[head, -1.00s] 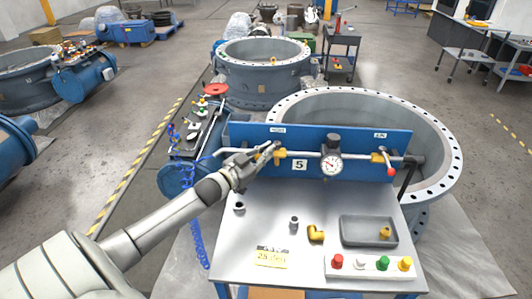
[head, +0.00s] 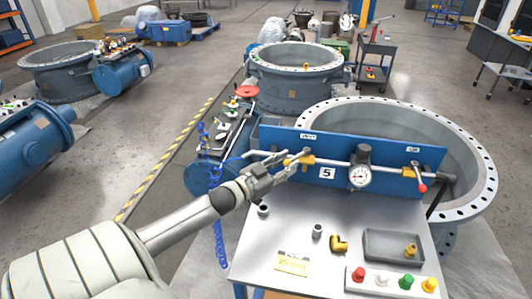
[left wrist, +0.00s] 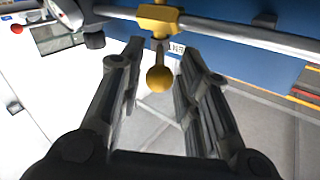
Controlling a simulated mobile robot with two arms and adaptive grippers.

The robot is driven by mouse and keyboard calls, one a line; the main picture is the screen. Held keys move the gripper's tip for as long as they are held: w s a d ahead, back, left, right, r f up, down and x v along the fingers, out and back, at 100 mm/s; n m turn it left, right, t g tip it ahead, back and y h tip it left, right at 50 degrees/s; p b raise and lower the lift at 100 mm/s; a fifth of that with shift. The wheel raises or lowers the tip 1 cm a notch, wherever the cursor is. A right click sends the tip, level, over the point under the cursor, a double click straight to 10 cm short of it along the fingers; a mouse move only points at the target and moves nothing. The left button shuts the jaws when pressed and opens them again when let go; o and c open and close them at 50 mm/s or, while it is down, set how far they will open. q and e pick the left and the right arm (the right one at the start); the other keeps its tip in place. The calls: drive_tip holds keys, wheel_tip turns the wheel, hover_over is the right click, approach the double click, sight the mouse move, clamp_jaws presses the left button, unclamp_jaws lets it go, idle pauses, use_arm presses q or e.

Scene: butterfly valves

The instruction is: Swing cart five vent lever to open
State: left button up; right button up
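The blue panel of cart five (head: 270,134) carries a plate with the number 5 (head: 327,173) and a silver pipe. At the pipe's left end, below a small label, is the yellow vent valve (head: 303,161). In the left wrist view the yellow valve body (left wrist: 158,20) sits on the pipe, and its lever's round yellow knob (left wrist: 160,79) points toward the camera. My left gripper (head: 286,164) is open, its fingers on either side of the knob with gaps visible; it also shows in the left wrist view (left wrist: 161,62). My right gripper is not in view.
A gauge (head: 359,176) and a red-knobbed lever (head: 422,187) are farther right on the pipe. The cart top holds a grey tray (head: 372,250), loose fittings, a yellow note (head: 291,263) and a strip of coloured buttons (head: 396,281). A large flanged ring (head: 472,215) stands behind.

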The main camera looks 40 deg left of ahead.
use_arm(q)
drive_tip(key=s, duration=0.8)
drive_tip(key=shift+s+a, duration=0.2)
drive_tip(key=shift+a, duration=0.25)
